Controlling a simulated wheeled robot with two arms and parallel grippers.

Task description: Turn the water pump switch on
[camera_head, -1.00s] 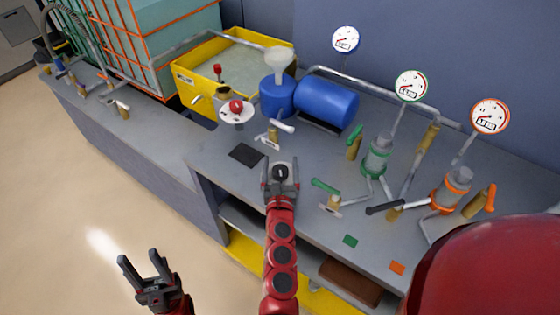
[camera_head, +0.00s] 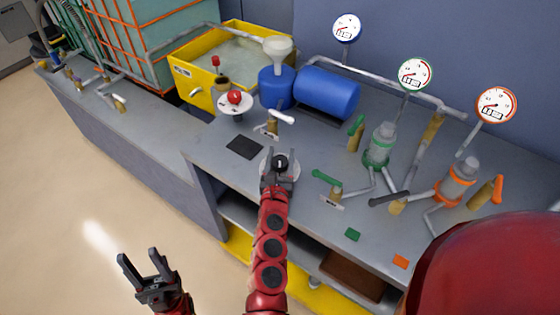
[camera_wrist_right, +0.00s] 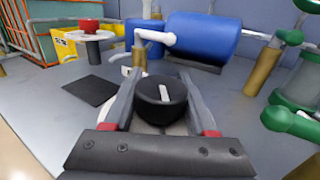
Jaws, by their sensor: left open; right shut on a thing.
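The water pump switch appears to be the round black knob (camera_head: 280,161) with a white pointer mark, on a pale round base on the grey bench. In the right wrist view the knob (camera_wrist_right: 161,98) sits between my fingers, its mark tilted slightly left of straight away from me. My right gripper (camera_head: 279,165) is shut on the knob, one finger on each side. My left gripper (camera_head: 139,258) is open and empty, above the floor at lower left, well away from the bench.
A red button on a white disc (camera_head: 235,108), a dark square plate (camera_head: 244,147) and a white-handled valve (camera_head: 281,117) lie beyond the knob. A green-handled valve (camera_head: 326,177) stands close on its right. A blue tank (camera_head: 328,91) is behind.

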